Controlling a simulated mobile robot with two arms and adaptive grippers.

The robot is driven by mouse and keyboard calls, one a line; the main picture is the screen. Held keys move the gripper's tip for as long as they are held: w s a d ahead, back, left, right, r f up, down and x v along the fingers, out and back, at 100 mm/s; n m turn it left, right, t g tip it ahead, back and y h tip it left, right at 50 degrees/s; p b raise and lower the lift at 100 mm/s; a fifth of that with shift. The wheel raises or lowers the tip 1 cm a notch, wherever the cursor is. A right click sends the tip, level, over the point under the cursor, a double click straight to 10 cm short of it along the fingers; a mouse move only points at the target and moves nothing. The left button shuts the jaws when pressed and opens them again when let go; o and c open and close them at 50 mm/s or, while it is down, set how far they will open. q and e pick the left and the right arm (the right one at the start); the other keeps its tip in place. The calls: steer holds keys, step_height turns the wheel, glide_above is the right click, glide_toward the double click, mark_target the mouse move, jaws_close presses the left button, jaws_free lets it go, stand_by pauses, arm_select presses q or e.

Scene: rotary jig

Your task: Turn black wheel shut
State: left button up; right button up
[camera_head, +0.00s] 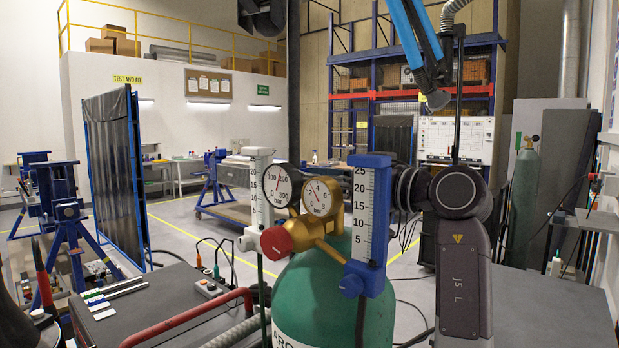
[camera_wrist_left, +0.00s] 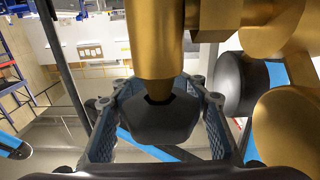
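The black wheel (camera_wrist_left: 158,118) sits at the end of a brass valve stem (camera_wrist_left: 157,60) in the left wrist view. My left gripper (camera_wrist_left: 160,98) has one finger on each side of the wheel. The wheel fills the space between the fingertips, and they look to be touching its sides. In the head view my left wrist (camera_head: 412,189) comes in from the right of the green gas cylinder (camera_head: 325,290). There the fingers and the black wheel are hidden behind the blue-capped flow tube and the regulator. My right gripper is not in view.
The brass regulator (camera_head: 317,228) carries two round gauges and a red knob (camera_head: 276,243). A blue-capped flow tube (camera_head: 367,215) stands close to my wrist, and a white-capped one (camera_head: 259,195) stands left. A dark cart top (camera_head: 165,305) with a red handle lies left.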

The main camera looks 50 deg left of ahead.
arm_select(q)
steer(key=shift+o, duration=0.4)
steer(key=shift+d, duration=0.1)
steer(key=d, duration=0.7)
steer(key=shift+w+d, duration=0.25)
steer(key=shift+w, duration=0.15)
